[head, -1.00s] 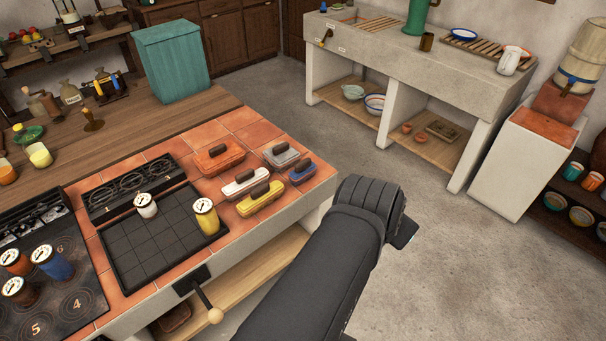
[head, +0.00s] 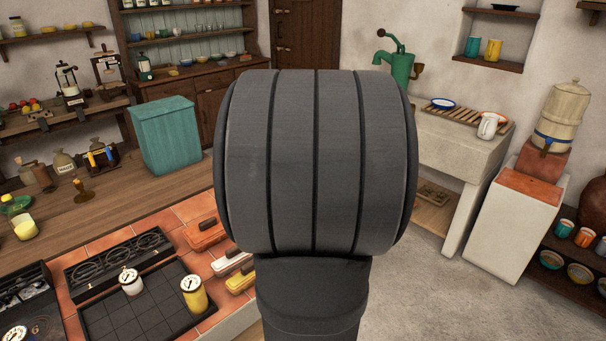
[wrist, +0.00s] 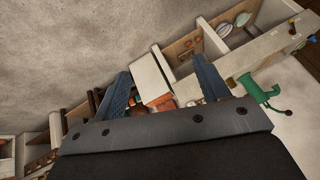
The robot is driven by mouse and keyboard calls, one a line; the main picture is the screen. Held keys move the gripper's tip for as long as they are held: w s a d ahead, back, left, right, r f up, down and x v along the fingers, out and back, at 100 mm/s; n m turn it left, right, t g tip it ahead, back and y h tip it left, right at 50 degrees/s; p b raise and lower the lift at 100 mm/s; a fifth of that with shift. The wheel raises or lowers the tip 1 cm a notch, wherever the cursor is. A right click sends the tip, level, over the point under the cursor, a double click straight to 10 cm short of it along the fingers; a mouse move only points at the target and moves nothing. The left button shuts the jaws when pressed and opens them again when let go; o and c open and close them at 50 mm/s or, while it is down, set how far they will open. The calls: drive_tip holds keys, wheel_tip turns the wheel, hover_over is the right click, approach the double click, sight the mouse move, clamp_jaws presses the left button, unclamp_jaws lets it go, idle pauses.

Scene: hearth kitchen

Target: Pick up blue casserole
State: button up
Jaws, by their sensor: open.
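The blue casserole is not visible in the head view now; my dark arm link covers the right side of the tiled counter where it stood. Parts of an orange casserole (head: 206,235), a white casserole (head: 231,263) and a yellow casserole (head: 241,281) show at the left edge of my arm. In the wrist view my gripper (wrist: 165,80) is open, its two blue-grey fingers apart with nothing held between them. It points out over the room, away from the counter. No casserole can be made out in the wrist view.
A teal box (head: 165,135) stands on the wooden counter at left. A black grid plate (head: 140,305) holds a white canister (head: 131,282) and a yellow canister (head: 194,294). The stone sink (head: 455,150) and green pump (head: 397,70) are behind my arm. Floor (head: 420,290) at right is clear.

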drive_tip(key=w+a+f+n+g, duration=0.1)
drive_tip(key=w+a+f, duration=0.15)
drive_tip(key=a, duration=0.45)
drive_tip(key=w+a+f+n+g, duration=0.1)
drive_tip(key=a+f+g, duration=0.1)
drive_tip(key=a+f, duration=0.3)
drive_tip(key=x, duration=0.7)
drive_tip(key=a+x, duration=0.1)
drive_tip(key=x, duration=0.2)
drive_tip(key=shift+w+f, duration=0.25)
drive_tip(key=shift+x, duration=2.75)
drive_tip(key=shift+s, duration=0.15)
drive_tip(key=c, duration=1.2)
